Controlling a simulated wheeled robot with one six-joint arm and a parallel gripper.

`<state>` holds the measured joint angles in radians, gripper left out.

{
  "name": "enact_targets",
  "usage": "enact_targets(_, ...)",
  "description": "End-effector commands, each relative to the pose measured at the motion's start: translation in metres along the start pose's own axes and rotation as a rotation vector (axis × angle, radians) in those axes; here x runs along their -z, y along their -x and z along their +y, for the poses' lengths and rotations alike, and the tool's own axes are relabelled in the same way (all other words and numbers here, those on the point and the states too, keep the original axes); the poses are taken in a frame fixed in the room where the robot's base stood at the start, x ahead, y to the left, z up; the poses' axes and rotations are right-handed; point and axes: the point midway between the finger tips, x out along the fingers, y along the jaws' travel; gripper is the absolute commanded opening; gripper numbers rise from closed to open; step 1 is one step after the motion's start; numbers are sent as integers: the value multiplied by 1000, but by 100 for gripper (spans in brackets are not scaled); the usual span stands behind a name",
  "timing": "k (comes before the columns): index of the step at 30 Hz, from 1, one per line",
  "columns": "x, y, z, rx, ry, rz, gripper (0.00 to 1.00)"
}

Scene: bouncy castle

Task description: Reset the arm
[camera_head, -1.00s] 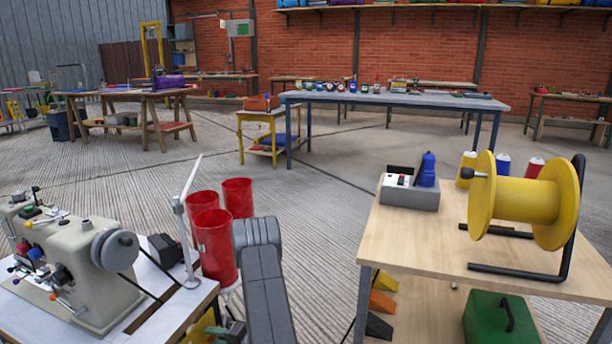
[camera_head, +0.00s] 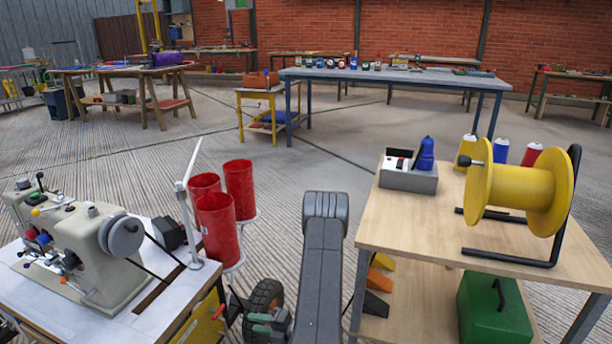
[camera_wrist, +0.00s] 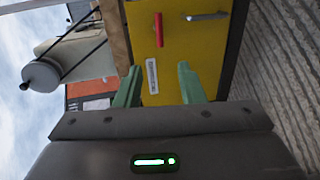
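My arm (camera_head: 322,262) stands upright in the lower middle of the head view, between the sewing table and the wooden bench. My gripper shows in the wrist view (camera_wrist: 158,88) with its two green fingers apart and nothing between them. Beyond the fingers is a yellow panel (camera_wrist: 182,62) with a red handle (camera_wrist: 159,30) and a grey handle (camera_wrist: 207,16). In the head view, green parts that look like the fingers show low, left of the arm.
The sewing machine (camera_head: 82,250) on its white-topped table is at the left, with red cylinders (camera_head: 217,228) beside it. The wooden bench (camera_head: 410,220) at the right holds a yellow spool (camera_head: 520,200) and a grey box (camera_head: 408,178). Open floor (camera_head: 300,165) lies ahead, before a blue table (camera_head: 420,80).

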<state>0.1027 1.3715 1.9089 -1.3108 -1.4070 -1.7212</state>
Motion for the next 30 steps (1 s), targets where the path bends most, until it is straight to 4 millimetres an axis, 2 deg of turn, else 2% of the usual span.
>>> enact_targets(17, 1, -85, -2, -1, 4, 5, 36)
enact_targets(27, 1, -145, -1, -4, 3, 4, 36)
enact_targets(30, -2, -139, 3, -3, -80, 15, 36)
